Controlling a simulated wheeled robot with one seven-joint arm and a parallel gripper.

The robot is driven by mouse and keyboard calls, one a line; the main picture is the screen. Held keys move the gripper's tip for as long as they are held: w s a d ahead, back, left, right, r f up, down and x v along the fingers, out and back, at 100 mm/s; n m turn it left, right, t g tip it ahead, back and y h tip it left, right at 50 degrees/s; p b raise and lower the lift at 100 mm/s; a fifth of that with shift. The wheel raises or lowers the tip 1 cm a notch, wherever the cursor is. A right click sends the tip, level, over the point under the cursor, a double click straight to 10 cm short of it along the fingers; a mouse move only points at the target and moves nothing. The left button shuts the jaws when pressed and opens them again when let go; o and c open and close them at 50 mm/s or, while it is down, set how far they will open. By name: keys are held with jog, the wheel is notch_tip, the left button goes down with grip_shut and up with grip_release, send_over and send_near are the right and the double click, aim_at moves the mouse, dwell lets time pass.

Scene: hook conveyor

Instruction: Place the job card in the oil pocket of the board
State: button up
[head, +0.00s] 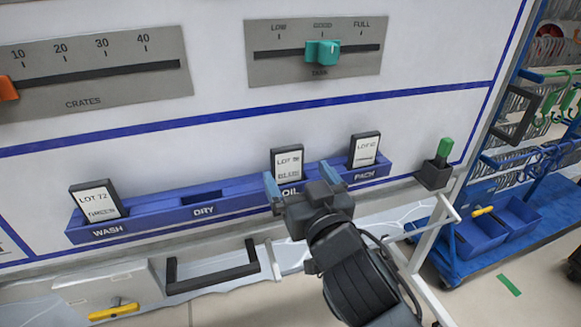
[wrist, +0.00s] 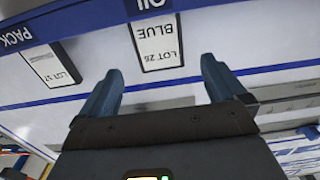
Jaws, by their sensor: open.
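A white job card (head: 287,164) with a dark frame stands upright in the oil pocket of the blue pocket rail (head: 245,190) on the board. The card shows upside down in the wrist view (wrist: 158,43), reading LOT 26 BLUE, with its lower end at the OIL label. My gripper (head: 301,183) is open and empty in front of the card. Its blue fingers (wrist: 160,80) stand apart on either side of the card's free end, and I see no contact. How deep the card sits is hidden.
A LOT 72 card (head: 97,202) stands in the wash pocket and another card (head: 365,150) in the pack pocket. The dry pocket is empty. A green marker in a black holder (head: 434,174) is at the right. A ledge with a black handle (head: 212,268) lies below.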

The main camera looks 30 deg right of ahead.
jog(key=shift+b+v, duration=0.4)
jog(key=shift+v, duration=2.2)
jog(key=s+a+f+n+y, duration=0.2)
jog(key=s+f+y, duration=0.1)
jog(key=s+f, duration=0.35)
jog(key=s+a+f+n+g+y, duration=0.1)
jog(key=s+f+g+y, duration=0.1)
jog(key=s, duration=2.2)
jog(key=shift+g, duration=0.3)
